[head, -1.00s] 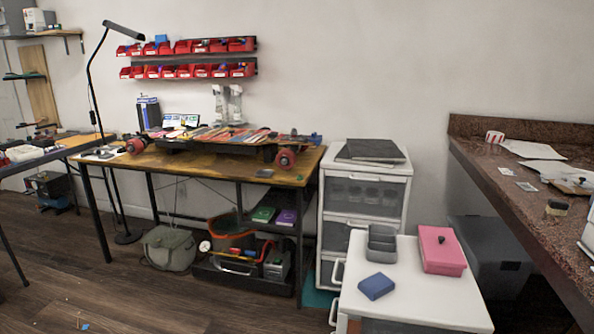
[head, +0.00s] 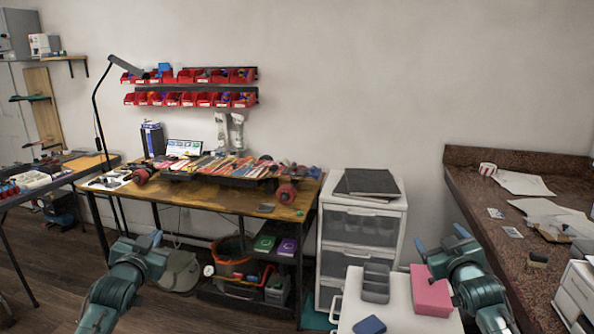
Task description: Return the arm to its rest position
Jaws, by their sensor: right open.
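My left gripper (head: 145,241) is raised in the lower left of the head view, in front of the wooden workbench (head: 225,196). Its fingers are foreshortened, so I cannot tell whether it is open or shut. My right gripper (head: 440,243) is in the lower right, with its two fingertips spread apart. It shows in front of the pink box (head: 428,297) and hides part of it. I see nothing held in the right gripper.
A white drawer unit (head: 361,232) stands right of the workbench. A granite counter (head: 475,190) runs along the right. A lamp (head: 97,125) stands left of the workbench.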

